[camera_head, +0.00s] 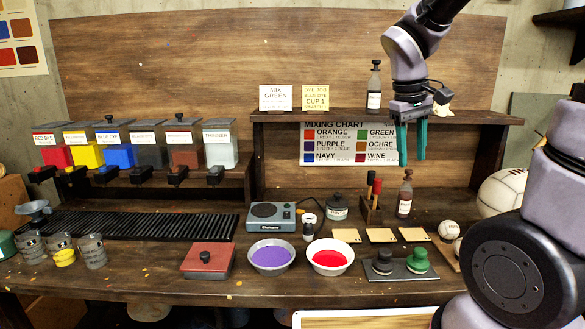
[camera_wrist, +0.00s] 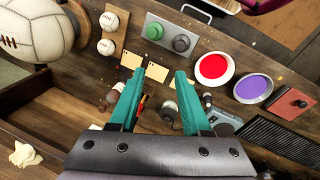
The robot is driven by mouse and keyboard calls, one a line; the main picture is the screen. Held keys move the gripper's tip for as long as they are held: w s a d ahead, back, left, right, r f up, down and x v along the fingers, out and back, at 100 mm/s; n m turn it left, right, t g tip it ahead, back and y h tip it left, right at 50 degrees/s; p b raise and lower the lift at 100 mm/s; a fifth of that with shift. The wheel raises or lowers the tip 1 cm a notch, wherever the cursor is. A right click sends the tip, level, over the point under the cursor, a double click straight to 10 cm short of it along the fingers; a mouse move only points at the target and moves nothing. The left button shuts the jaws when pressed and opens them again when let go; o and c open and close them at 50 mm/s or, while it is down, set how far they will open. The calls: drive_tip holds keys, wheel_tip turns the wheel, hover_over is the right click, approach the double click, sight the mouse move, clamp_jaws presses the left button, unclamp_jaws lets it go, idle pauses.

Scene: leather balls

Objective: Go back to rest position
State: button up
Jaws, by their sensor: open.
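My gripper (camera_head: 412,142) hangs at the upper right of the workbench, fingers pointing down, in front of the shelf and the mixing chart (camera_head: 345,144). Its two teal fingers are apart with nothing between them. In the wrist view my gripper (camera_wrist: 166,88) also shows open and empty, with the bench surface beyond its tips. The arm comes in from the top right.
A dark bottle (camera_head: 374,86) stands on the shelf left of my gripper. Below are another bottle (camera_head: 405,194), a red bowl (camera_head: 330,257), a purple bowl (camera_head: 271,257) and two knobbed pieces on a plate (camera_head: 400,269). A large ball (camera_head: 502,192) sits at right.

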drive_tip(key=s+a+r+m+t+y, duration=0.1)
drive_tip(key=s+r+m+t+y, duration=0.3)
drive_tip(key=r, duration=0.6)
drive_tip(key=s+m+t, duration=0.2)
drive_tip(key=s+m, duration=0.1)
drive_tip(key=shift+s+a+r, duration=0.25)
drive_tip(key=shift+s, duration=0.15)
